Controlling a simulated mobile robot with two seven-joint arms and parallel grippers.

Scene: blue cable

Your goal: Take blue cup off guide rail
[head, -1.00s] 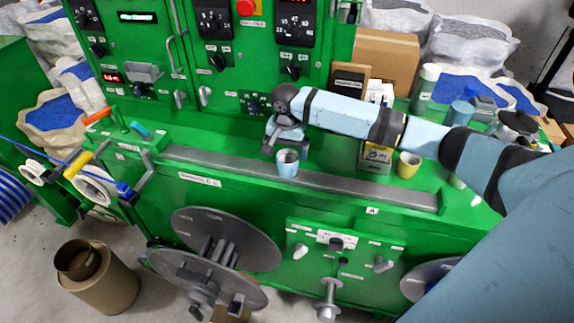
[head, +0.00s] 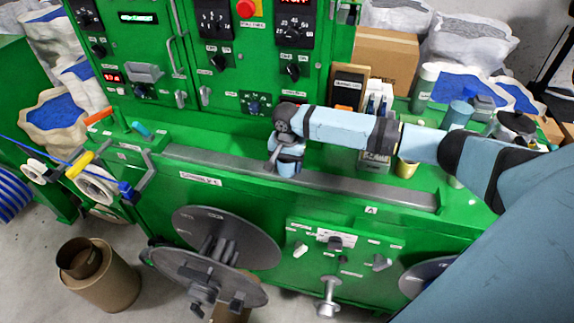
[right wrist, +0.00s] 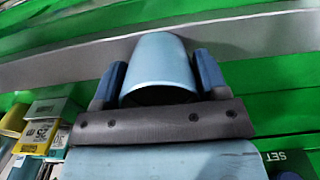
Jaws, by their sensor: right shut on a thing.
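The light blue cup (head: 289,166) stands at the grey guide rail (head: 345,183) on the green machine, near the middle of the head view. My right gripper (head: 282,158) is at the cup, with its hand partly covering the cup from above. In the right wrist view the cup (right wrist: 160,68) sits between the two dark blue fingers (right wrist: 158,82), which are shut on its sides. The rail (right wrist: 250,36) runs behind the cup there. Whether the cup's base touches the rail cannot be told. My left gripper is not in view.
A yellow cup (head: 406,168) and several small boxes (head: 376,150) stand right of the gripper, partly behind my arm. Bottles and a blue container (head: 458,114) stand farther right. The rail's left part (head: 205,158) is clear.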

